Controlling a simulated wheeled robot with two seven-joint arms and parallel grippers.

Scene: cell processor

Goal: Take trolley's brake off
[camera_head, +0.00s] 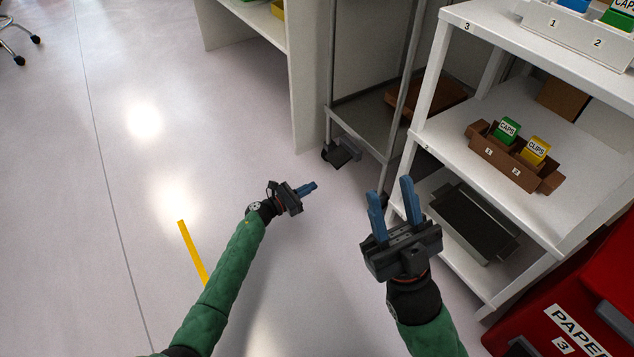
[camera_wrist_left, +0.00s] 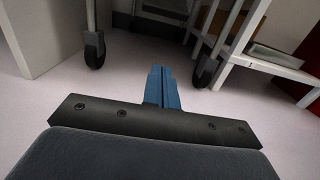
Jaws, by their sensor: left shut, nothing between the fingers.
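The trolley (camera_head: 356,106) is a grey metal frame with a low shelf, standing between a white cabinet and a white shelf unit. Its near left caster (camera_head: 341,152) is black, with a dark pedal-like part sticking out toward me. My left gripper (camera_head: 312,187) is shut and empty, a little below and left of that caster, apart from it. In the left wrist view the blue fingers (camera_wrist_left: 160,75) are together, between two dark casters, one at the left (camera_wrist_left: 94,49) and one at the right (camera_wrist_left: 206,72). My right gripper (camera_head: 392,197) is open and empty, before the shelf unit.
The white shelf unit (camera_head: 440,92) stands close right of the trolley, holding brown bins with green and yellow boxes. A red paper bin (camera_head: 540,318) is at the lower right. The white cabinet (camera_head: 300,84) is left of the trolley.

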